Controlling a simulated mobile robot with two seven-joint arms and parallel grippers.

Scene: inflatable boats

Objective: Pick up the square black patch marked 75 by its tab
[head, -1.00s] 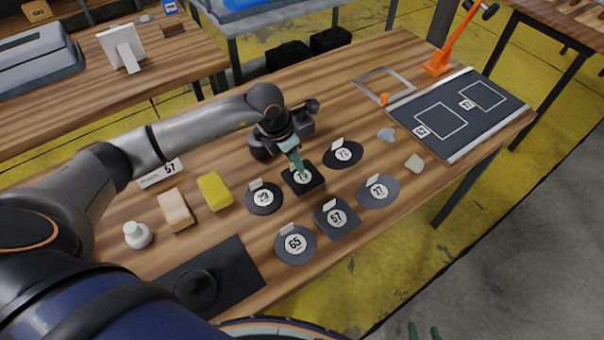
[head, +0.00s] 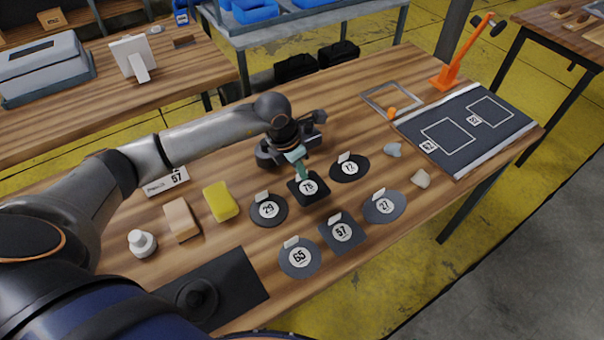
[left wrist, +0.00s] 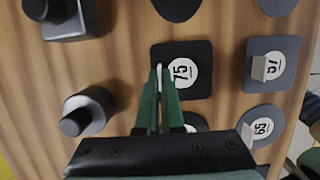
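The square black patch marked 75 (head: 319,197) lies flat on the wooden table among several other patches. Its number also reads clearly in the left wrist view (left wrist: 199,83). Its thin pale tab (left wrist: 159,76) stands up at the patch's left edge in that view. My left gripper (head: 303,176) reaches down over the patch. In the left wrist view its green fingers (left wrist: 160,88) are close together, one on each side of the tab, and look closed on it. The patch shows no visible lift. My right gripper is not in view.
Round patches 29 (head: 268,210), 72 (head: 349,168), 27 (head: 384,206) and 65 (head: 299,258) and square patch 57 (head: 343,233) lie close around. A yellow sponge (head: 221,201) is to the left. A dark panel with white outlines (head: 465,130) lies at the right.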

